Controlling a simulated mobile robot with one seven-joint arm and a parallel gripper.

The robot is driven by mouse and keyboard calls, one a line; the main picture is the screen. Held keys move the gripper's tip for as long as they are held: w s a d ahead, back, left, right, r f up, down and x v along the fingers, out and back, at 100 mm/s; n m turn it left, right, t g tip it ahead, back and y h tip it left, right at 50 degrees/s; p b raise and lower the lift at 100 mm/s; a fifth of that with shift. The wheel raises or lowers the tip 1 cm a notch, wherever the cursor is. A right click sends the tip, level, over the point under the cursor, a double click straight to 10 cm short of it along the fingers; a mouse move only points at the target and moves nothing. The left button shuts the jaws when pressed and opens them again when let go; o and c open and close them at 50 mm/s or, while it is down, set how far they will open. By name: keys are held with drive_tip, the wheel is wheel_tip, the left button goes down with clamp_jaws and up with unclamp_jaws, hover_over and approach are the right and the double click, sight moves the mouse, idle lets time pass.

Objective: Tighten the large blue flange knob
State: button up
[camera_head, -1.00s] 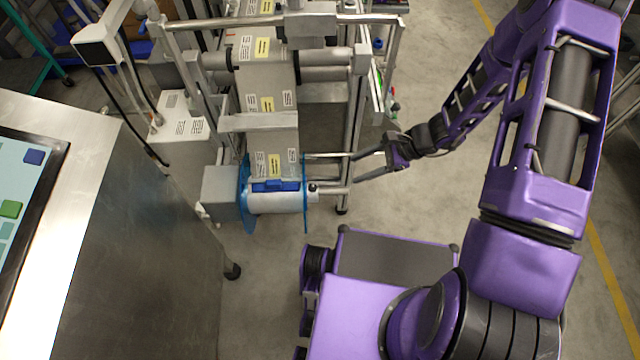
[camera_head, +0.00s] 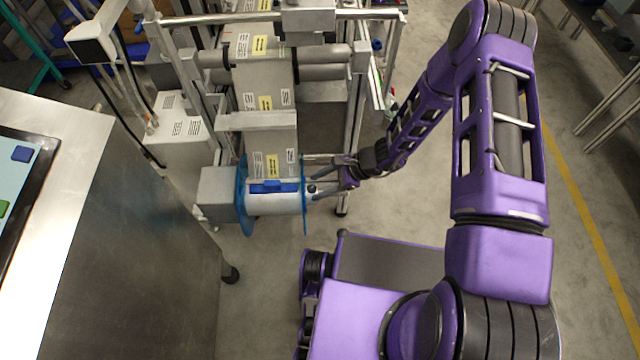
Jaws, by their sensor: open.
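A white reel core (camera_head: 275,203) sits on the front of the machine between two translucent blue flanges, a larger one on the left (camera_head: 242,200) and a narrow edge-on one on the right (camera_head: 305,212). A small dark knob (camera_head: 312,189) shows at the right flange's hub; I cannot make out a large blue knob separately. My gripper (camera_head: 317,187) is open and points left at this hub. Its fingertips are close to the knob, seemingly on either side of it; contact cannot be told.
A metal frame (camera_head: 362,90) with rollers stands behind the reel. A grey box (camera_head: 215,190) is left of the reel. A steel cabinet with a screen (camera_head: 130,230) fills the left. Open floor (camera_head: 400,220) lies to the right of the machine.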

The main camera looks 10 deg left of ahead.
clamp_jaws()
drive_tip(key=shift+m, duration=0.3)
drive_tip(key=shift+s+d+m+t+b, duration=0.1)
drive_tip(key=shift+s+m+t+b, duration=0.1)
drive_tip(key=shift+m+t+b, duration=0.35)
drive_tip(key=shift+s+m+t, duration=0.25)
drive_tip(key=shift+m+t, duration=0.5)
drive_tip(key=shift+m, duration=0.2)
drive_tip(key=shift+s+m+t, duration=0.2)
drive_tip(key=shift+m+t, duration=0.5)
drive_tip(key=shift+m, duration=0.2)
